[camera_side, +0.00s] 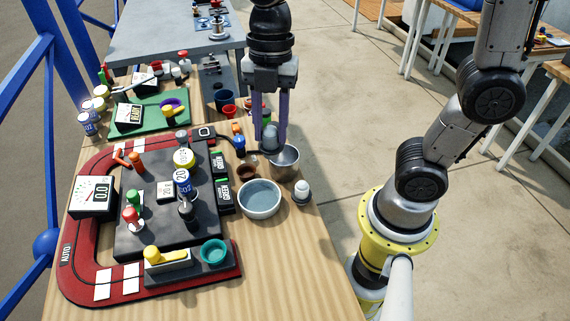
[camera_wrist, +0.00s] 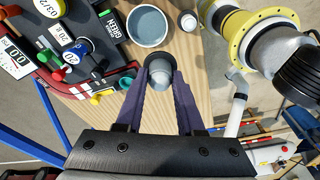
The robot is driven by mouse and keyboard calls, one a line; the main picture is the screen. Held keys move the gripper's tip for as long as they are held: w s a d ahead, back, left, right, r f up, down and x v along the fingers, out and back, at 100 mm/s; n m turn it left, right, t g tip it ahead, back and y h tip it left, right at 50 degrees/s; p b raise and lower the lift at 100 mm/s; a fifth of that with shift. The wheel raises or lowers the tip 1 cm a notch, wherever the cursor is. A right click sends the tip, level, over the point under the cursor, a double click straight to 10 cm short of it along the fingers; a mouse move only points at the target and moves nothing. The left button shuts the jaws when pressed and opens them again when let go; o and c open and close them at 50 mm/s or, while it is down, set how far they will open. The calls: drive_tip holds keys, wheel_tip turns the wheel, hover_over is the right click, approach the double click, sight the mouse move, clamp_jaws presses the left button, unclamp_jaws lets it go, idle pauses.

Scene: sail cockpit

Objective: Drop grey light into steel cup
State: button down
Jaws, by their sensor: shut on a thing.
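My gripper (camera_side: 270,137) is shut on the grey light (camera_side: 270,132), a small domed piece held between the purple fingertips. The steel cup (camera_side: 285,161) stands on the wooden table just below and to the right of the light in the side view. In the wrist view my gripper (camera_wrist: 160,82) holds the grey light (camera_wrist: 159,79), which covers much of the steel cup (camera_wrist: 158,60). The cup's rim shows past the light's upper edge. The light looks raised near the cup's mouth; the exact gap cannot be told.
A blue-grey bowl (camera_side: 260,199) stands in front of the cup, with a white-domed light (camera_side: 302,192) to its right and a small brown cup (camera_side: 246,173) to its left. The crowded red and black board (camera_side: 170,215) fills the left. The table's right edge is close.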

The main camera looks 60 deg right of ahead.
drive_tip(key=w+d+f+m, duration=0.1)
drive_tip(key=w+d+m, duration=0.25)
drive_tip(key=d, duration=0.85)
wheel_tip(320, 180, down, 6)
drive_tip(key=shift+s+f+t, duration=0.15)
drive_tip(key=shift+s+t, duration=0.05)
drive_tip(key=shift+t, duration=0.1)
drive_tip(key=shift+d+m, duration=0.1)
drive_tip(key=shift+m, duration=0.15)
drive_tip(key=shift+c, duration=2.2)
unclamp_jaws()
wheel_tip(320, 180, up, 14)
drive_tip(key=d, duration=0.2)
drive_tip(key=shift+f, duration=0.15)
